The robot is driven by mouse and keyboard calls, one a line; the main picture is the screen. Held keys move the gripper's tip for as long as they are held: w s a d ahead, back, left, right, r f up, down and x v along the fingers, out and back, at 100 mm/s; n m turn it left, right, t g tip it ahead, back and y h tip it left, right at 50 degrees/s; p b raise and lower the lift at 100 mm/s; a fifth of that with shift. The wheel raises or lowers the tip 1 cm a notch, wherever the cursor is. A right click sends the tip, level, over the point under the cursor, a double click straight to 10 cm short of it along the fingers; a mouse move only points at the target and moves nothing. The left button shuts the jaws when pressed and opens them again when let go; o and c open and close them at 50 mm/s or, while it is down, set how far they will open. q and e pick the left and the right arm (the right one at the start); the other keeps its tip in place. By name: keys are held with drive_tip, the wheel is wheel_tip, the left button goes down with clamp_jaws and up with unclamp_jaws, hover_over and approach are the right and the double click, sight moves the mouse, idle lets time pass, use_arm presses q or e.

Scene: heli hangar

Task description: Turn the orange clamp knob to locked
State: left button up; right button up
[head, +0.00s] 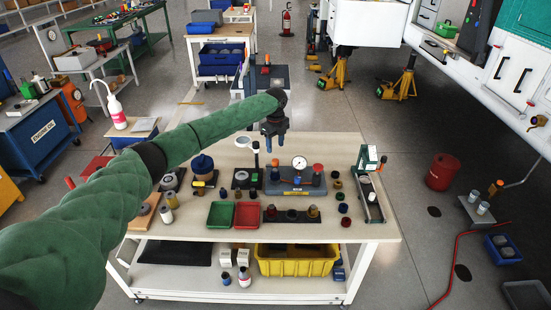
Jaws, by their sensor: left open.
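My left arm reaches in from the left in its green sleeve. Its dark gripper (275,142) points down over the back middle of the workbench (340,225), open and with nothing seen between its fingers. A blue-grey fixture (290,187) with a round white dial gauge (299,163) stands on the bench below and nearer the camera. A red-orange knob (318,169) stands upright at the fixture's right end. It may be the clamp knob; its locked or unlocked marking is too small to read. The gripper is apart from it, to its left and farther back. My right gripper is not in view.
Green (221,214) and red (247,214) trays and a dark strip with several small parts (290,215) lie at the front. A grey-green tool (371,195) stands at the right. A yellow bin (296,266) sits on the lower shelf.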

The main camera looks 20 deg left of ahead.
sight(275, 160)
use_arm(q)
drive_tip(key=shift+f+p, duration=1.15)
drive_tip(key=shift+f, duration=2.55)
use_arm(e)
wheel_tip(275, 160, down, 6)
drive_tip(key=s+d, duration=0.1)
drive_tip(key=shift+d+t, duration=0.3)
use_arm(q)
drive_tip(key=c, duration=1)
